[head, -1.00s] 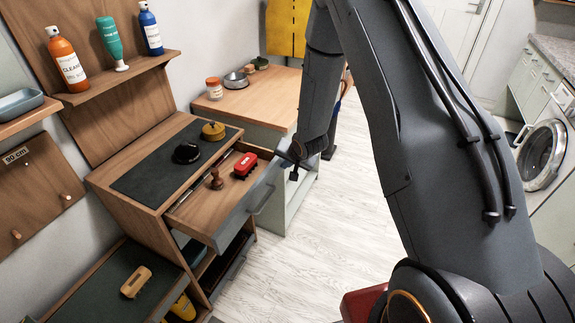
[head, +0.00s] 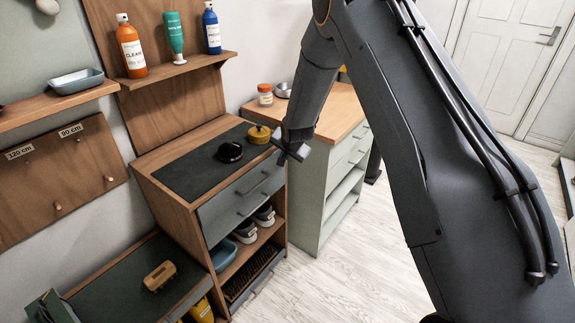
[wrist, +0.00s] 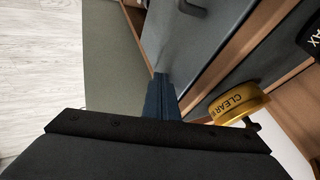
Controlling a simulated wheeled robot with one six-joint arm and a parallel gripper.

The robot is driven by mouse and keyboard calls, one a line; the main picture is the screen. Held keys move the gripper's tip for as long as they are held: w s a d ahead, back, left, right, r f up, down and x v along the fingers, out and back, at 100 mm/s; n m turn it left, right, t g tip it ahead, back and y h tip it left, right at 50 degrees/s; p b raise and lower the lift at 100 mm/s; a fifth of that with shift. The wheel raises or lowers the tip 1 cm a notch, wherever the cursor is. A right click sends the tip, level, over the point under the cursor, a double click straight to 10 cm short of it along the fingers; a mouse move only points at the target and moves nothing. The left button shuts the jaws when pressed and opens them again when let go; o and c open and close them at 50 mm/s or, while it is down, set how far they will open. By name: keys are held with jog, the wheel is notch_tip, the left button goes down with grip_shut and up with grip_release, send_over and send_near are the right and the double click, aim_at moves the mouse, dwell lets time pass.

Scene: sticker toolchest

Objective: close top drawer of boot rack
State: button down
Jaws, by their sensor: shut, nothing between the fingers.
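The boot rack (head: 158,188) is a wooden cabinet with a dark mat on top. Its top drawer (head: 240,199) has a grey front with a dark handle and now sits flush with the cabinet in the head view. The drawer front (wrist: 215,30) also fills the upper middle of the wrist view. My gripper (head: 291,151) is shut and empty, at the upper right corner of the drawer front. In the wrist view its fingers (wrist: 160,98) are together, close to the drawer front; whether they touch it I cannot tell. The drawer's contents are hidden.
A yellow tin (head: 259,134) and a black round item (head: 229,152) stand on the rack's top. Shoes (head: 246,231) sit on the shelf below. A pale green cabinet (head: 318,200) stands close on the right. Open floor (head: 340,270) lies in front.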

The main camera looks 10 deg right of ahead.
jog(key=shift+w+a, duration=0.45)
jog(key=shift+w+a+r+b, duration=0.1)
jog(key=shift+a+r+b, duration=0.1)
jog(key=shift+b, duration=0.1)
jog(key=shift+d+f+b, duration=0.1)
jog(key=shift+f+b, duration=0.05)
jog(key=shift+b, duration=0.4)
